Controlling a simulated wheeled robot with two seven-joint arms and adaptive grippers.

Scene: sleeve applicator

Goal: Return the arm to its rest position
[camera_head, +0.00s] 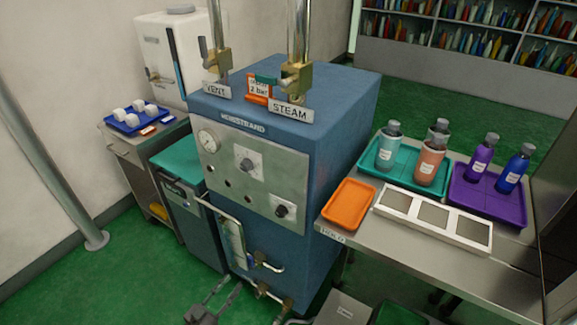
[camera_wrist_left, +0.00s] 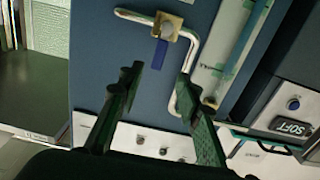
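My left gripper (camera_head: 229,288) is low at the bottom of the head view, in front of the blue boiler cabinet (camera_head: 335,130). The left wrist view shows its two dark fingers (camera_wrist_left: 158,78) spread apart with nothing between them. Beyond the fingertips there are a bent metal pipe (camera_wrist_left: 190,60) and a brass valve with a blue lever (camera_wrist_left: 160,52) on the cabinet front. I see no contact between the fingers and these parts. My right gripper is not in view.
A side table (camera_head: 440,262) at the right holds bottles on a teal tray (camera_head: 375,158) and a purple tray (camera_head: 468,200), an orange tray (camera_head: 348,205) and a white three-part holder (camera_head: 435,217). A teal-topped unit (camera_head: 180,160) stands left of the cabinet. Green floor (camera_head: 110,275) is clear at lower left.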

